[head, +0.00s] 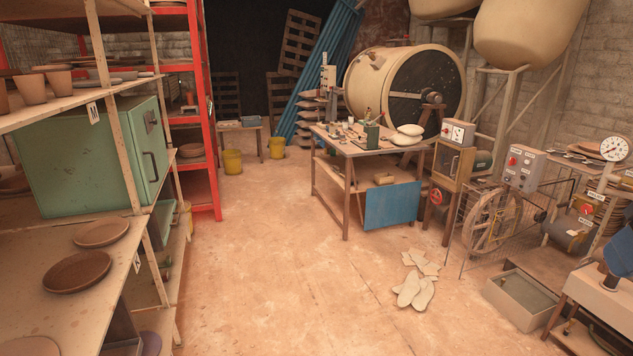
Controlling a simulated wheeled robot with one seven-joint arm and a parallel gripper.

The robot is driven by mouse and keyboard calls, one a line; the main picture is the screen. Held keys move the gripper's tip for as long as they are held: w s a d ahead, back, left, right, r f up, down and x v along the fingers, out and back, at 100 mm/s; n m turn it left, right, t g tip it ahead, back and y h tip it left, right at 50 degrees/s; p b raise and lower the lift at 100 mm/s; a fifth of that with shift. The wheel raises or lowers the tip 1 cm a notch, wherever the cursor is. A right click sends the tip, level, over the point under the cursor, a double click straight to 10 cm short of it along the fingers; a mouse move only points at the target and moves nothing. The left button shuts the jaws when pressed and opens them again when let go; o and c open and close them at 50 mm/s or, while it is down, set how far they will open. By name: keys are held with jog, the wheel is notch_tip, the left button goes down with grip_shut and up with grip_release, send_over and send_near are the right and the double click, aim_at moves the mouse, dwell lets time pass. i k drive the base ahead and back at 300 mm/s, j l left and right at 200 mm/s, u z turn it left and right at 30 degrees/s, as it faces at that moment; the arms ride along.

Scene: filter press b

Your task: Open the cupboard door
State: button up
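A green metal cupboard (75,165) stands on the middle board of the shelving at the left in the head view. Its narrow front, with the door (140,140), faces right and looks shut. A dark upright handle (150,167) is on this door. A shelf post crosses in front of the cupboard's side. A smaller tan cabinet (452,163) with a windowed front stands right of the worktable; I cannot tell whether the task means this one. My gripper is not in view.
The floor (255,265) in the middle is clear. Plates (77,272) lie on the left shelving. A worktable (350,148) with a blue panel stands ahead. Pale flat pieces (415,290) lie on the floor, and a spoked wheel (492,218) stands at the right.

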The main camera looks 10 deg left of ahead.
aim_at(150, 148)
jog(key=i+u, duration=0.25)
jog(key=i, duration=0.2)
jog(key=i+l+u, duration=0.2)
jog(key=i, duration=0.3)
jog(key=i+u, duration=0.25)
jog(key=i, duration=0.2)
jog(key=i+l+u, duration=0.25)
jog(key=i, duration=0.2)
jog(key=i+u, duration=0.45)
jog(key=i+l+u, duration=0.2)
jog(key=i+u, duration=0.2)
jog(key=i+j+u, duration=0.1)
jog(key=i, duration=0.9)
